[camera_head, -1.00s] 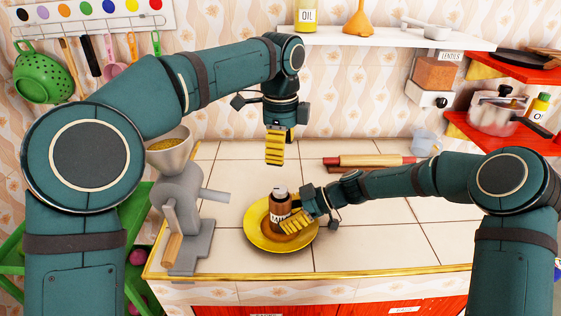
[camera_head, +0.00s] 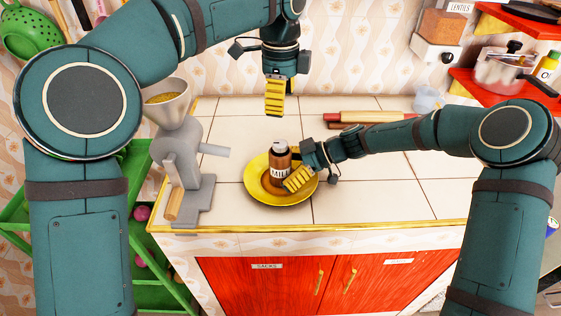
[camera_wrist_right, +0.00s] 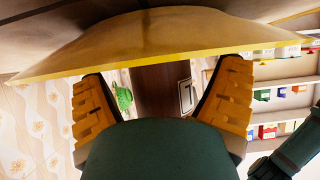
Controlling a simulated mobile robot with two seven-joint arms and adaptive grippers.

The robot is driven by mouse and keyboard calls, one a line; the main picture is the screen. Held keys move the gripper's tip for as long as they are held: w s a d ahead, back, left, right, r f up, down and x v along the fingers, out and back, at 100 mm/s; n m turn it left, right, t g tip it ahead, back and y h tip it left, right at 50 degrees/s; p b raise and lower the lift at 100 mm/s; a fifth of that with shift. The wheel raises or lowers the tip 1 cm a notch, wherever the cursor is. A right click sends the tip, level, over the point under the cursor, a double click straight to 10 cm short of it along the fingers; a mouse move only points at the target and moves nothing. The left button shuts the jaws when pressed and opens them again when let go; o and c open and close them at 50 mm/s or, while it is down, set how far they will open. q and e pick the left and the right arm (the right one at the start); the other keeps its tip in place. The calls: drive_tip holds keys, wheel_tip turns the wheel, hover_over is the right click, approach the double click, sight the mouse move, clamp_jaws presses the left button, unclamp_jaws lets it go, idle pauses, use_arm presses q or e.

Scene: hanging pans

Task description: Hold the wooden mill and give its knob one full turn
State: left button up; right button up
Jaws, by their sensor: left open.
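The brown wooden mill (camera_head: 280,163), with a label and a pale top, stands upright on a yellow plate (camera_head: 253,186). In the right wrist view the mill (camera_wrist_right: 160,88) shows between my right fingers, and the plate (camera_wrist_right: 150,60) spans the top. My right gripper (camera_head: 298,179) is low beside the mill. Its fingers (camera_wrist_right: 165,90) stand on either side of the mill, with a visible gap at the left finger, so it looks open around it. My left gripper (camera_head: 275,98) is open and empty, pointing down above and behind the mill. The mill's knob is too small to make out clearly.
A grey grinder (camera_head: 182,160) with a hopper stands left of the plate. A rolling pin (camera_head: 368,117) lies at the back. The tiled counter (camera_head: 385,185) is clear to the right of the plate. The counter's gold front edge (camera_head: 330,226) is close to the plate.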

drive_tip(key=v, duration=1.1)
drive_tip(key=shift+d, duration=0.15)
drive_tip(key=shift+d+r, duration=0.25)
drive_tip(key=shift+d, duration=0.1)
